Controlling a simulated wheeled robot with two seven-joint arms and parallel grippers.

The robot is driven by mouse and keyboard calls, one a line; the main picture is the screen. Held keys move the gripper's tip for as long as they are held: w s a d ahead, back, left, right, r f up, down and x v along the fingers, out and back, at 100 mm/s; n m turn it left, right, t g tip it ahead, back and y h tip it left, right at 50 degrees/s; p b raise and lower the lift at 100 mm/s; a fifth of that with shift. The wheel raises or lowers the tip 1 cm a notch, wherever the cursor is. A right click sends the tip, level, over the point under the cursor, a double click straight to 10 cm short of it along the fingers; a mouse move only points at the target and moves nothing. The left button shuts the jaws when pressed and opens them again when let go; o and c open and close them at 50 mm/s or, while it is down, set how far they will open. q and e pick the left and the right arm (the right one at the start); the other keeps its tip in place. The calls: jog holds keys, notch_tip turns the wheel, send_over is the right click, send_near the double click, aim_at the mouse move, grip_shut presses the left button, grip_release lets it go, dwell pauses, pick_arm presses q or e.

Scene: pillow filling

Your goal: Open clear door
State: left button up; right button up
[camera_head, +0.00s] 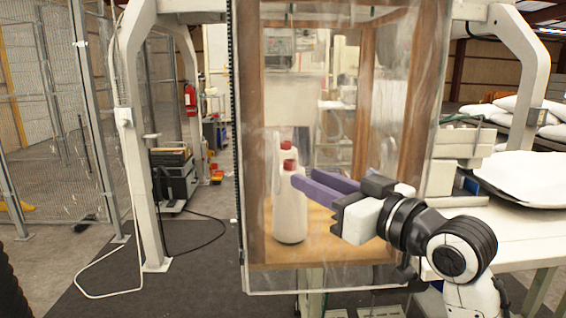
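The clear door (345,283) is a tall, scratched transparent panel in the middle of the view, with a dark strip along its left edge. Behind it shows a wooden-framed box (255,175). White bottles with red caps (290,220) stand on the box's wooden floor. My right gripper (302,174) comes in from the right, its two purple fingers pointing left across the panel. The fingers are apart with nothing seen between them. They overlap the bottles in the picture; I cannot tell whether they touch the door. My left gripper is not in view.
A white table (520,235) with a white pillow-like bag (525,178) on a dark tray is at the right. White machine posts (133,150) and a wire fence (55,110) stand at the left. A cable lies on the floor, with open floor around it.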

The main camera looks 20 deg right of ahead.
aim_at(278, 167)
jog(key=p+x, duration=0.1)
jog(key=x, duration=0.8)
jog(key=shift+w+f, duration=0.15)
jog(key=shift+c, duration=0.3)
grip_shut()
